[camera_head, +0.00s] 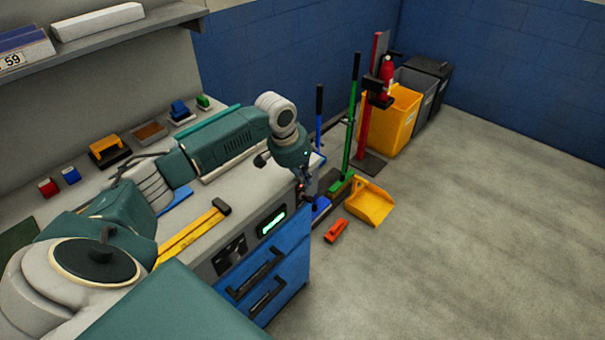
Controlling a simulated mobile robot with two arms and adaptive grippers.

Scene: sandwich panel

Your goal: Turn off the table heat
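The table (248,188) is a pale workbench with a blue drawer front. On its front edge is a control panel with a green-lit display (271,222) and dark switch plates (230,255) left of it. My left arm reaches across the tabletop from the left. My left gripper (304,190) points down at the bench's right front corner, to the right of the display. A small red spot shows by its fingertips; whether they touch anything is too small to tell. The finger opening is also unclear. My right gripper is out of view.
A yellow level (188,238) lies near the front edge. Several small blocks and trays sit at the back of the bench, under a shelf (110,33). Brooms, a yellow dustpan (370,202) and an orange item (335,230) are right of the bench. Open floor lies further right.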

